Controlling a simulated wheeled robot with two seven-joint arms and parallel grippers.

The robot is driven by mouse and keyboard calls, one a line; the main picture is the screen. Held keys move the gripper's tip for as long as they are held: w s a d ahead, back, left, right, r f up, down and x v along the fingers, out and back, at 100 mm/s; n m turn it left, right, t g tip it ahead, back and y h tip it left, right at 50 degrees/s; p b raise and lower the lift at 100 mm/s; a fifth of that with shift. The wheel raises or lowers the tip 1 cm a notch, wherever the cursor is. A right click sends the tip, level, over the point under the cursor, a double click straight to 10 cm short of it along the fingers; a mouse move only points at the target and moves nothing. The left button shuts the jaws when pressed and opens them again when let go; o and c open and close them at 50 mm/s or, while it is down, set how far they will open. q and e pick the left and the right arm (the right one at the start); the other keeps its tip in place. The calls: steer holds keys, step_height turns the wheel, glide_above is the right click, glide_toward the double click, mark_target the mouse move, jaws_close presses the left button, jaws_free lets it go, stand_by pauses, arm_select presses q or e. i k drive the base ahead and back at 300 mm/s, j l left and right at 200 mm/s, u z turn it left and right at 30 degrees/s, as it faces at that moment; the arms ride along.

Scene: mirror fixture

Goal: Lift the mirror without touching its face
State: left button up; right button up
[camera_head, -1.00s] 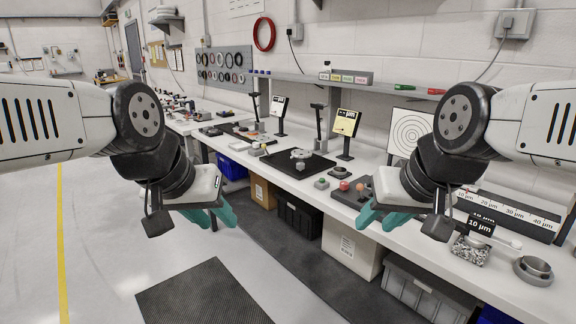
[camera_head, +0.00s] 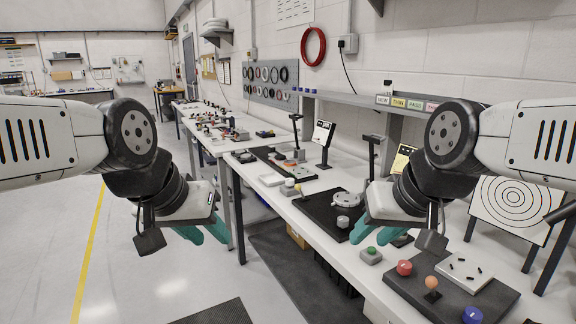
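I cannot pick out the mirror for sure. A round grey metal fixture (camera_head: 346,198) sits on a black mat (camera_head: 318,212) on the white workbench (camera_head: 300,200); whether it holds the mirror is too small to tell. My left gripper (camera_head: 213,238) has teal fingers spread apart, empty, over the floor left of the bench. My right gripper (camera_head: 367,238) also has its teal fingers apart and looks empty. It shows in front of the bench, below and right of the round fixture in the picture. My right arm hides part of the bench behind it.
A grey plate with red and orange knobs (camera_head: 450,283) lies at the near right. A target board with rings (camera_head: 512,205) stands behind it. A small green-topped block (camera_head: 371,255) sits near the front edge. Further benches (camera_head: 215,130) stand beyond. The floor at left is clear.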

mark_target(290, 163)
steer(key=z, duration=0.35)
steer(key=i+j+z, duration=0.2)
steer(key=z, duration=0.25)
steer(key=i+j+z, duration=0.2)
steer(key=j+z, duration=0.25)
steer(key=i+j+z, duration=0.1)
steer(key=j, duration=0.35)
steer(key=i+j, duration=0.2)
steer(key=j, duration=0.25)
steer(key=i+j+z, duration=0.15)
steer(key=j, duration=0.25)
steer(key=i+j, duration=0.15)
steer(key=j, duration=0.3)
steer(key=i+j+z, duration=0.15)
steer(key=j, duration=0.35)
steer(key=j+z, duration=0.1)
steer(key=j, duration=0.35)
